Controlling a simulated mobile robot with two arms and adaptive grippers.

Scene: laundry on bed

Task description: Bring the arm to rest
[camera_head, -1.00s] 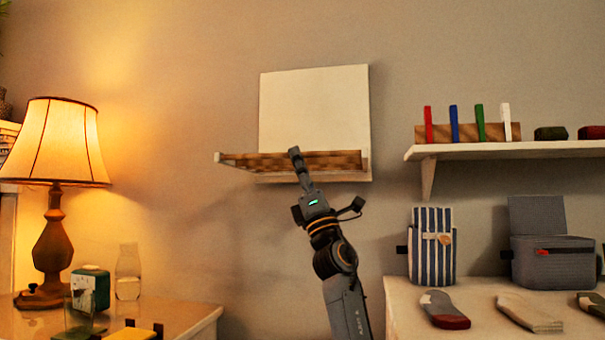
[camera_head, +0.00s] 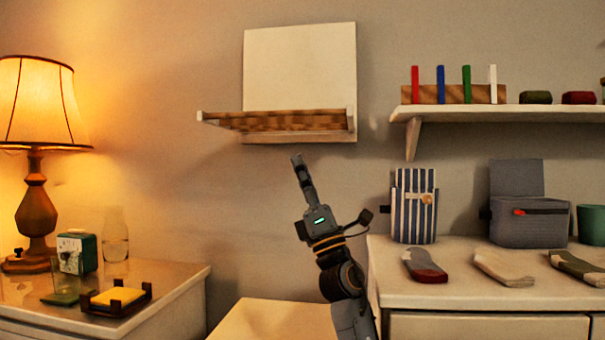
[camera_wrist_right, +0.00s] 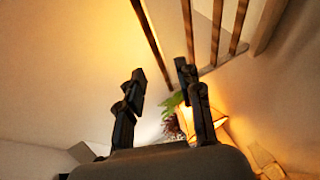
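My right gripper (camera_head: 298,160) points up in front of the wall, its tip just below the slatted wall shelf (camera_head: 275,122) in the head view. In the right wrist view its two fingers (camera_wrist_right: 160,75) stand apart with nothing between them, so it is open and empty. In the head view it is seen side-on and the gap between the fingers is hidden. My left gripper is in neither view.
A lit lamp (camera_head: 38,110) and yellow notes in a holder (camera_head: 117,298) are on the left nightstand (camera_head: 180,280). A dresser (camera_head: 470,292) at right bears a striped pouch (camera_head: 414,210), a grey box (camera_head: 528,224) and socks (camera_head: 425,266). A shelf (camera_head: 530,112) hangs above.

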